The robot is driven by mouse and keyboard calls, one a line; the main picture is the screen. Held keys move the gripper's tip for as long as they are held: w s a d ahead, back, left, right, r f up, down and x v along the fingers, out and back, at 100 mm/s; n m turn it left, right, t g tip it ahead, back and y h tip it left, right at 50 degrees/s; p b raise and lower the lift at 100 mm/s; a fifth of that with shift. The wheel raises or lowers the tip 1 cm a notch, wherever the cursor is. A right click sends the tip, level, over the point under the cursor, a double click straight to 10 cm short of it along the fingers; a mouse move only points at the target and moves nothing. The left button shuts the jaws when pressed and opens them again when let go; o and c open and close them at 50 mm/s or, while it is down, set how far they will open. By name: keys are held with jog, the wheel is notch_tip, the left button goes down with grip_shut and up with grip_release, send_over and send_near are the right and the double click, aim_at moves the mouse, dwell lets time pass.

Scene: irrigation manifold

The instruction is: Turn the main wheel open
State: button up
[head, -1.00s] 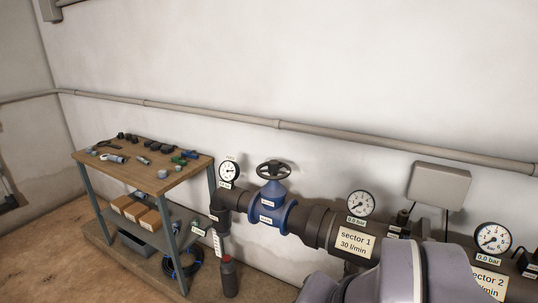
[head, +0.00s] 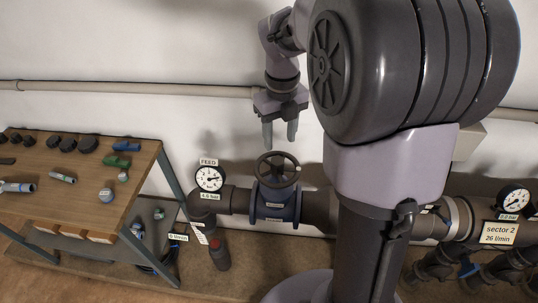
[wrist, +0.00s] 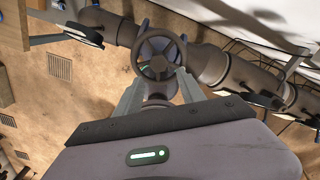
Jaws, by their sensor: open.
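The main wheel (head: 278,169) is a dark handwheel on top of the blue valve (head: 276,206) in the grey pipe. My gripper (head: 280,132) hangs above the wheel, fingers pointing down, open and empty, with a gap to the rim. In the wrist view the wheel (wrist: 159,55) lies just beyond the tips of my gripper (wrist: 158,78), roughly centred between them.
The feed gauge (head: 209,178) stands left of the valve. A workbench (head: 140,155) with fittings is further left. My arm hides the pipe between.

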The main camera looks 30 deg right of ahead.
aim_at(278, 160)
notch_tip(278, 160, down, 11)
jog(key=b, duration=0.3)
jog(key=shift+w+a+r, duration=0.1)
jog(key=shift+w, duration=0.05)
grip_shut()
